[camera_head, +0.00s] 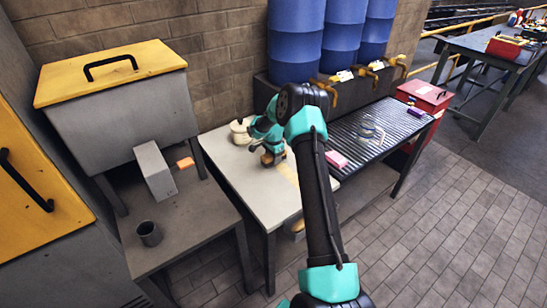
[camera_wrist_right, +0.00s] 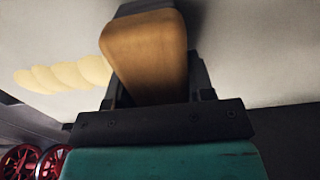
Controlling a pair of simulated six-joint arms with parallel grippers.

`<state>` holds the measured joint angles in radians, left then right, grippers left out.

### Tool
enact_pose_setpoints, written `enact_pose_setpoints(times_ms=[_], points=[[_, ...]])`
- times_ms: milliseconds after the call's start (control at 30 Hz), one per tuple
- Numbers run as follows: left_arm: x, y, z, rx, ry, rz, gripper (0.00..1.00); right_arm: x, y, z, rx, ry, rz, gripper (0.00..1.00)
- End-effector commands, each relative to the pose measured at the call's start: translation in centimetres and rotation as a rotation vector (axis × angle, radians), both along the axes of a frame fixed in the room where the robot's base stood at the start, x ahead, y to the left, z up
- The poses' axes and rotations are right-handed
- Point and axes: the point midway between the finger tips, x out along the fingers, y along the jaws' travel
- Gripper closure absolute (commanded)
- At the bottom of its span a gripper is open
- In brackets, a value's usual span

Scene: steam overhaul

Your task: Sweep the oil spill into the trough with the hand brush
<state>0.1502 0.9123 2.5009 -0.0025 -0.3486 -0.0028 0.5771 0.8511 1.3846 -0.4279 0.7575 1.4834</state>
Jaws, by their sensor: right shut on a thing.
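My right gripper (camera_head: 271,150) is over the pale table (camera_head: 232,168), shut on the brown wooden handle of the hand brush. The handle (camera_wrist_right: 148,50) fills the middle of the right wrist view, between the fingers; the bristles are hidden there. The pale yellow oil spill (camera_head: 290,176) lies as a streak on the table, just right of the brush in the head view. It shows as overlapping rounded blobs (camera_wrist_right: 65,77) at the left of the wrist view. I cannot clearly make out the trough. My left gripper is not in view.
A cream pot (camera_head: 240,131) stands behind the gripper. A dark slatted bench (camera_head: 378,132) adjoins on the right, with a pink block (camera_head: 336,159) on it. Blue barrels (camera_head: 296,40) and yellow taps (camera_head: 325,92) are behind. A grey cup (camera_head: 148,233) stands on the left bench.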

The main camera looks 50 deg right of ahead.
Motion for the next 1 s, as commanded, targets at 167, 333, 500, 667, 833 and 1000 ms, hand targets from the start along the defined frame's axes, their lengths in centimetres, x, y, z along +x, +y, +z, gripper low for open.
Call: enact_pose_setpoints(times_ms=[167,333,500,667,833,1000], points=[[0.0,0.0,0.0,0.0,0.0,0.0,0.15,0.01,-0.02,-0.2,0.0,-0.001,0.0,0.77],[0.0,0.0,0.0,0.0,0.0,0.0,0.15,0.01,-0.03,-0.39,0.0,-0.001,0.0,0.77],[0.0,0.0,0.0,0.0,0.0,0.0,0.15,0.02,-0.02,-0.58,0.0,-0.001,0.0,0.77],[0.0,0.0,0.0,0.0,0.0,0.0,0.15,0.0,-0.03,-0.77,0.0,0.0,0.0,0.77],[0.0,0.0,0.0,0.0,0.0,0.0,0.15,-0.04,-0.02,-0.83,0.0,0.0,0.0,0.77],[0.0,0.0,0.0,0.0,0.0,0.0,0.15,-0.74,0.12,-0.8,0.0,0.002,0.001,0.77]])
